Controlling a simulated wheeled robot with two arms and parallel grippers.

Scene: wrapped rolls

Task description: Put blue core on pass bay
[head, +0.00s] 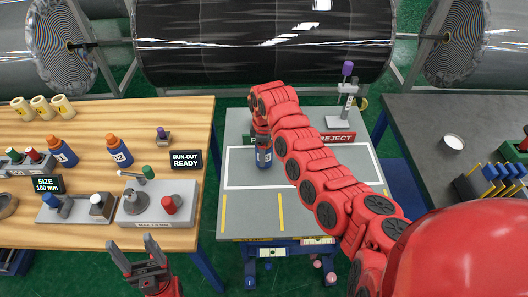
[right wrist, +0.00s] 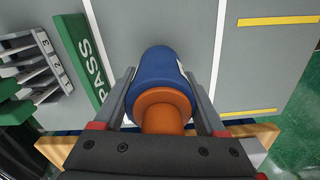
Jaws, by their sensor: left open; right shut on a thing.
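The blue core (head: 264,157), with an orange top, is between the fingers of my right gripper (right wrist: 157,90), which is shut on it. In the right wrist view the blue core (right wrist: 157,68) shows end-on with the orange part nearest the camera. It is over the grey inspection table (head: 250,204), inside the white outline, just in front of the green PASS sign (right wrist: 82,55). I cannot tell whether it touches the surface. My red right arm hides part of the PASS sign in the head view. My left gripper (head: 139,250) is open and empty at the wooden table's front edge.
A red REJECT sign (head: 337,138) and a stand with a purple-topped piece are at the back right. The grey table's front is clear.

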